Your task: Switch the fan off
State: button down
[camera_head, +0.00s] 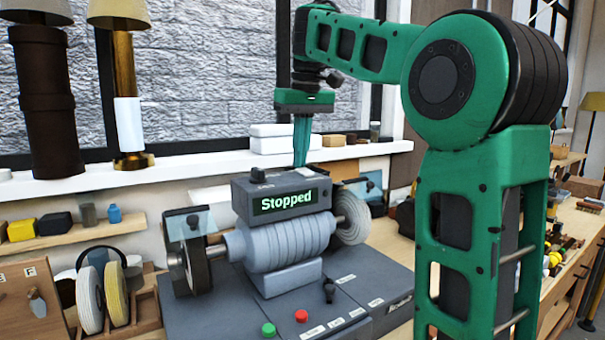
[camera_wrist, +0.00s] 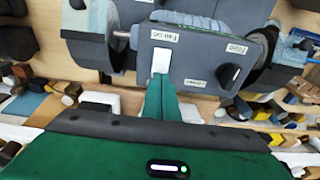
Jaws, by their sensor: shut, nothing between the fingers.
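The grey control box (camera_head: 283,190) on top of the bench machine shows "Stopped" in green letters. My gripper (camera_head: 301,160) is shut and empty, pointing down with its fingertips at the top of this box. In the wrist view, my gripper (camera_wrist: 161,78) reaches a small white piece (camera_wrist: 161,58) that looks like a switch, below a label (camera_wrist: 165,37) that seems to begin with "Fan". The fingertips partly hide it, so its position and any contact cannot be told. A dark knob (camera_wrist: 228,75) sits to the right of the fingers.
Grinding wheels (camera_head: 352,217) flank the machine. A green button (camera_head: 268,329) and a red button (camera_head: 301,315) are on its base. Lamps (camera_head: 125,80) stand on the window sill at left. A wooden rack with discs (camera_head: 117,293) stands left of the base.

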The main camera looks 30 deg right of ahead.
jog(key=shift+f, duration=0.1)
jog(key=shift+s+r, duration=0.1)
jog(key=shift+r, duration=3.25)
jog(key=shift+s, duration=0.1)
